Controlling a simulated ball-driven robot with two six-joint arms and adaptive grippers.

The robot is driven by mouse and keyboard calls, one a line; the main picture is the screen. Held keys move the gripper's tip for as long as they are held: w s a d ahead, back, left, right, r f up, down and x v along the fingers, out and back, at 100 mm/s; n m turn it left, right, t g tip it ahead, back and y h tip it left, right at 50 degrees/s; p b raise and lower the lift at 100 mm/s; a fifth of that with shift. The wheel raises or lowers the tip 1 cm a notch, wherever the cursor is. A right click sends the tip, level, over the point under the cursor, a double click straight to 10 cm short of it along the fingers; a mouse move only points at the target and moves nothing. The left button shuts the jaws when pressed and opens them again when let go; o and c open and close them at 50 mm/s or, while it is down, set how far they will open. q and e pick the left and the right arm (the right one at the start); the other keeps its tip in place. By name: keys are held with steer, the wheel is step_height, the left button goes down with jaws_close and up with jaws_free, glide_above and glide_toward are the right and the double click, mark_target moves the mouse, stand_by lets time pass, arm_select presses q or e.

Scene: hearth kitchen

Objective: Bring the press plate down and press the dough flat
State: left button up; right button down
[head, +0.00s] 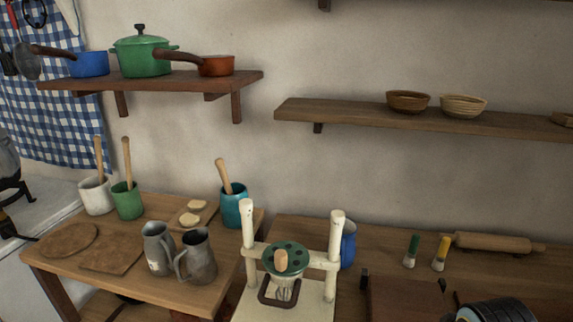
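The press (334,250) is a cream frame with two upright posts, a crossbar and a pale base. A round green plate with dark holes and a wooden knob (281,260) sits at crossbar height between the posts; I take it to be the press plate. A dark squarish ring (268,296) and pale ribs show just below it. I cannot make out dough under the plate; the lower part of the press is cut off by the bottom edge. Neither gripper shows. A black ribbed part at the lower right edge seems to be mine.
Two metal jugs (197,262) stand left of the press. A blue vessel (348,245) is close behind its right post. A teal crock (236,207) and small board (207,210) with pale rounds are behind. A rolling pin (495,243) lies right, with two brushes (411,252).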

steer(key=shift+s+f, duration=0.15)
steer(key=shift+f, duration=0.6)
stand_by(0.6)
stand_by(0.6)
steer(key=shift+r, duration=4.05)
